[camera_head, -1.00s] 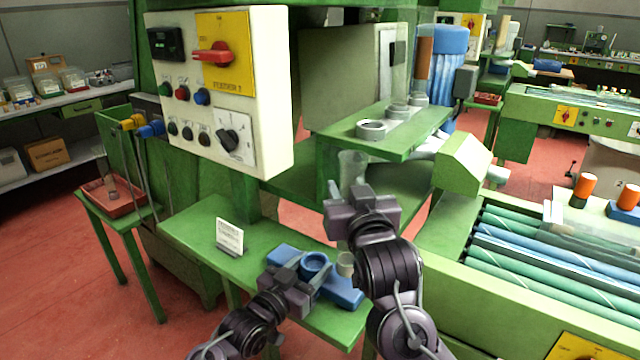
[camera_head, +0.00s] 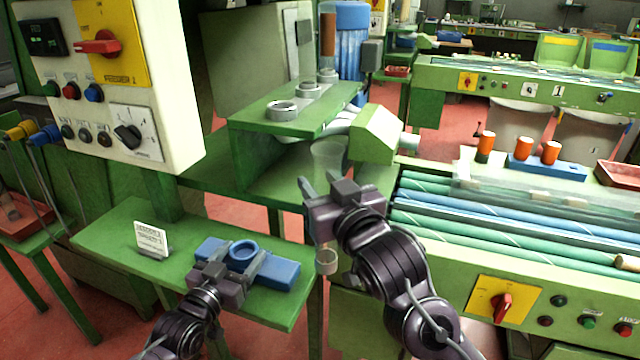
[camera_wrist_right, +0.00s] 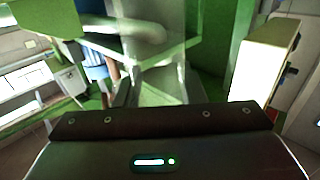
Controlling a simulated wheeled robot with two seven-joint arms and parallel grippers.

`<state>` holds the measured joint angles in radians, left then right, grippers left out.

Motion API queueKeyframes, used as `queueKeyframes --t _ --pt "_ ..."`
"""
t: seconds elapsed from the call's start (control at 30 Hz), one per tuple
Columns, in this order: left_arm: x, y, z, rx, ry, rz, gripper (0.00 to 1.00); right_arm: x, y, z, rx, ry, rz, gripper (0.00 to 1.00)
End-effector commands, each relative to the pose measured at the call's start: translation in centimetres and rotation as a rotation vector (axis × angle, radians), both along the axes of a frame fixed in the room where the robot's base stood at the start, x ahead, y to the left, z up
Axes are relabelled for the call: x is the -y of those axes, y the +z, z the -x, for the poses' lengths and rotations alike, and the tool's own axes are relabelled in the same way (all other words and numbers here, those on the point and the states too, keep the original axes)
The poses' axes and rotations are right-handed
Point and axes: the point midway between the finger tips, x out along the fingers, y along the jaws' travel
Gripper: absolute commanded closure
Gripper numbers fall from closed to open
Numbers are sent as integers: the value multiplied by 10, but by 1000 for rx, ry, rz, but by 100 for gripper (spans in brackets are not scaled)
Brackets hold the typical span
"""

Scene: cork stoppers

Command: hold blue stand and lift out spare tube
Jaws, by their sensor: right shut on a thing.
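The blue stand (camera_head: 284,272) lies on the green table, with a raised round ring (camera_head: 243,251) in its middle. My left gripper (camera_head: 236,260) is low over the stand with its fingers spread to either side of the ring; I cannot tell if they press on it. My right gripper (camera_head: 322,190) is shut on a clear tube (camera_head: 329,156), upright and right of the stand. The tube's top shows above the fingers and its cork-coloured lower end (camera_head: 327,262) below the gripper. Its middle is hidden.
A small white card (camera_head: 151,239) stands on the green table (camera_head: 112,236) left of the stand. A control panel (camera_head: 110,75) rises behind it. A green shelf with metal rings (camera_head: 282,111) is behind my right gripper. A roller bed (camera_head: 430,215) lies to the right.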

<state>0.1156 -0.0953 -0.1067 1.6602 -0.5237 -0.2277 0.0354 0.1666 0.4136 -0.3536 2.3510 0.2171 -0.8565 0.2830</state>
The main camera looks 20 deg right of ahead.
Motion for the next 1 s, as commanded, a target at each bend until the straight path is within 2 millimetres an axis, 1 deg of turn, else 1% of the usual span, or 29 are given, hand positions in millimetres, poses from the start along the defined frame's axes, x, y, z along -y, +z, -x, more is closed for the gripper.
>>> queueKeyframes --t 0.03,0.07,0.33,0.47,0.57,0.8,0.9,1.0 --pt "0 0 0 0 0 0 30 0 0 0 1 0 0 87" --pt "0 0 0 0 0 0 27 0 0 0 1 0 0 87" --pt "-1 0 0 0 1 0 27 0 0 0 1 0 0 87" --pt "-7 -1 8 0 2 -1 27 0 0 0 1 0 0 87" --pt "-17 -2 22 -2 3 -3 27 0 0 0 1 0 -1 87" --pt "-48 -2 64 -2 2 -3 27 0 0 0 1 0 0 87" --pt "-57 -2 79 -3 0 -3 27 0 0 0 1 0 0 87" --pt "-65 -1 89 -1 1 -2 27 0 0 0 1 0 0 87"
